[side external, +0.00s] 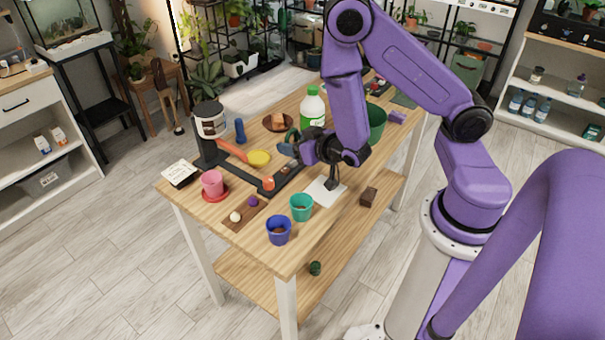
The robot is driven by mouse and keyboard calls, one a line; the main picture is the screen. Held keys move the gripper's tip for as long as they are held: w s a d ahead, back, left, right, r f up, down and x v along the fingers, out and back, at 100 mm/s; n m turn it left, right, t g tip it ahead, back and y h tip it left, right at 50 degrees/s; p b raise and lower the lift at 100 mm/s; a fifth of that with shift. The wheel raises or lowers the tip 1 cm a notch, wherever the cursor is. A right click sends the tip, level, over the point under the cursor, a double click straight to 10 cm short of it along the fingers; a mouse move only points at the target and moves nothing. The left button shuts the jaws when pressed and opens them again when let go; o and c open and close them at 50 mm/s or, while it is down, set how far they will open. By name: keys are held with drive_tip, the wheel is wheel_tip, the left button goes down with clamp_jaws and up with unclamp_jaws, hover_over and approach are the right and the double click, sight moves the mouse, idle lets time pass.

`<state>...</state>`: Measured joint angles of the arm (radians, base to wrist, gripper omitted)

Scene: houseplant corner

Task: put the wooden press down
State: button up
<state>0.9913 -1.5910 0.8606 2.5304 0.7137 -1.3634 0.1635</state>
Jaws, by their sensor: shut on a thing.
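My gripper (333,172) points down over the white sheet (319,192) near the right side of the wooden table. It is shut on a small dark thing (335,185), which I take to be the wooden press. Only a little of it shows below the fingers, dark against the sheet. I cannot tell whether its lower end touches the sheet.
A teal pot (301,207) and a blue pot (279,230) stand in front of the sheet. A pink pot (212,183), a yellow dish (259,158) and a white-green bottle (312,107) stand farther left and back.

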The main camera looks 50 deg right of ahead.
drive_tip(key=w+a+r+n+y, duration=0.2)
drive_tip(key=w+a+r, duration=0.1)
drive_tip(key=w+r, duration=0.1)
drive_tip(key=shift+w+r, duration=0.2)
drive_tip(key=shift+r, duration=0.5)
idle(1.1)
drive_tip(key=m+h, duration=0.3)
drive_tip(key=h, duration=0.1)
hover_over(317, 189)
wheel_tip(317, 189, down, 9)
drive_tip(key=shift+r, duration=0.15)
drive_tip(key=shift+f, duration=4.8)
drive_tip(key=shift+f, duration=0.15)
